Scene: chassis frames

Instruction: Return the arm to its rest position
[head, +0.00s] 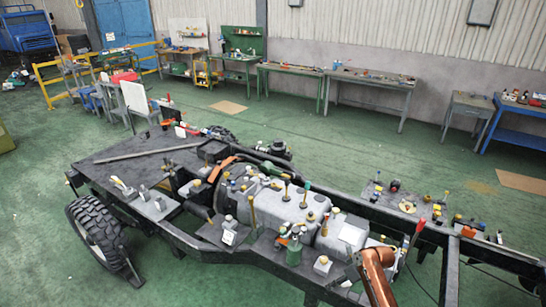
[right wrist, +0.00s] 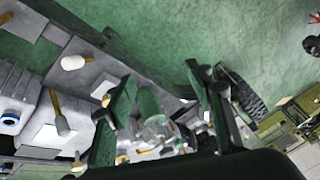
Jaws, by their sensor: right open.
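My right arm (head: 376,274), copper-coloured, comes into the head view at the bottom edge, right of centre, in front of the chassis frame (head: 182,238). My right gripper (right wrist: 160,88) shows in the right wrist view with its two dark green fingers spread apart. A green and clear bottle (right wrist: 151,112) appears between the fingers in that view; no finger visibly touches it, and I cannot tell its distance. A green bottle (head: 293,253) also stands on the chassis in the head view, left of my arm. My left gripper is not in view.
The chassis carries a grey engine-like block (head: 290,208), several bottles and hand tools. A large tyre (head: 97,232) sits at its left. Workbenches (head: 372,82) line the back wall. The green floor between them and the chassis is mostly clear.

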